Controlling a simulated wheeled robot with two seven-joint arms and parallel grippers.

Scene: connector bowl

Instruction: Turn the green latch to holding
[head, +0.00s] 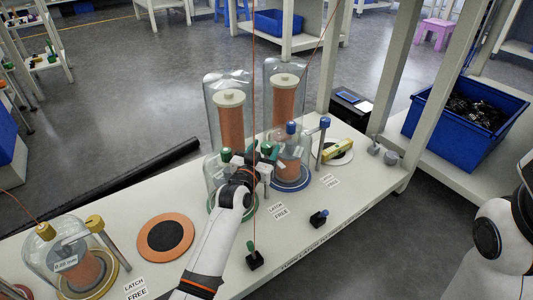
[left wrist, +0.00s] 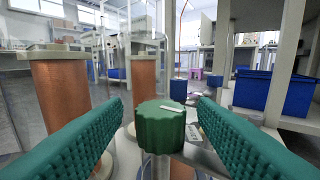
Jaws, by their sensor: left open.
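The green latch knob (left wrist: 160,130) is a fluted green cap with a white pointer mark on top, in the middle of the left wrist view. My left gripper (left wrist: 160,103) is open, with one teal finger on each side of the knob and a visible gap to both. In the head view my left gripper (head: 264,162) is at the green station and largely hides the latch post. The station's glass jar has a green top knob (head: 226,154) and a green base ring, partly behind my arm. A LATCH / FREE label (head: 279,211) lies in front. My right gripper is out of view.
The blue station (head: 291,170) with its blue-topped post (head: 325,123) stands close to the right. Two tall jars with copper coils (head: 231,125) stand behind. A yellow station (head: 75,265) is at the left.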

